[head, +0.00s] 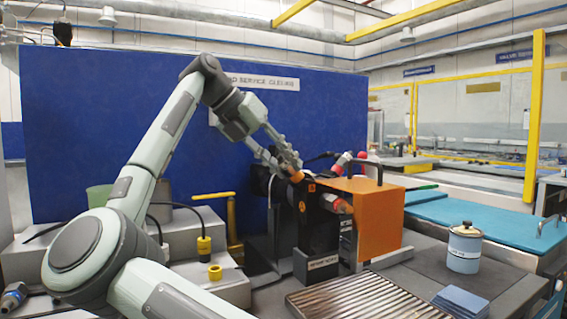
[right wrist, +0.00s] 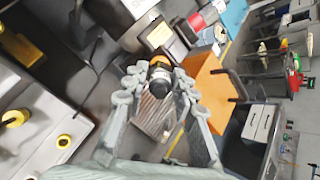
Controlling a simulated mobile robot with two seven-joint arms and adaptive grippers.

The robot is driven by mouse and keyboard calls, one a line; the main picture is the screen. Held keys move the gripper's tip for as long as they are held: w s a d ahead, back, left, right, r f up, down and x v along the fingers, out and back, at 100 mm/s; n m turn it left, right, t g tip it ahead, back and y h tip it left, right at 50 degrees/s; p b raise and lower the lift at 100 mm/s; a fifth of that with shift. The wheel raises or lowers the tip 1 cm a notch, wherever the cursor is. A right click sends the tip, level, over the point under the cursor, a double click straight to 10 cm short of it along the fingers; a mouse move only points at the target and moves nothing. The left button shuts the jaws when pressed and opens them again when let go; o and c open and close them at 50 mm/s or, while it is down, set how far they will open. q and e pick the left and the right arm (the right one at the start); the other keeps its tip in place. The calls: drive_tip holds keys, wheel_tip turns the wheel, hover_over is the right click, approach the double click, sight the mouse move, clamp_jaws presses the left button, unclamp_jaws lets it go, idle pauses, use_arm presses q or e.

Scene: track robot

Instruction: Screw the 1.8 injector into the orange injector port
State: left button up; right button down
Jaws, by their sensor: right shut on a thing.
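My right gripper (head: 291,162) is above the black block beside the orange box. In the right wrist view my right gripper (right wrist: 157,88) is shut on a dark, silvery cylindrical injector (right wrist: 161,82). An orange ring (right wrist: 160,62) shows at its far end; in the head view this orange ring (head: 297,177) is just below the fingertips. I cannot tell whether the ring is the orange port or part of the injector, nor whether they touch. The 1.8 marking is not legible. My left gripper is not in view.
The orange box (head: 370,225) with a black handle stands right of the block. A slatted tray (head: 355,300), a lidded can (head: 465,250) and blue pads (head: 460,303) lie in front. Yellow-capped connectors (head: 205,246) are at left.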

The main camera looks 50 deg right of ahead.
drive_tip(key=m, duration=0.3)
drive_tip(key=shift+m, duration=0.4)
drive_tip(key=m, duration=0.5)
drive_tip(key=shift+m, duration=0.9)
drive_tip(key=m, duration=1.1)
drive_tip(key=shift+m, duration=0.5)
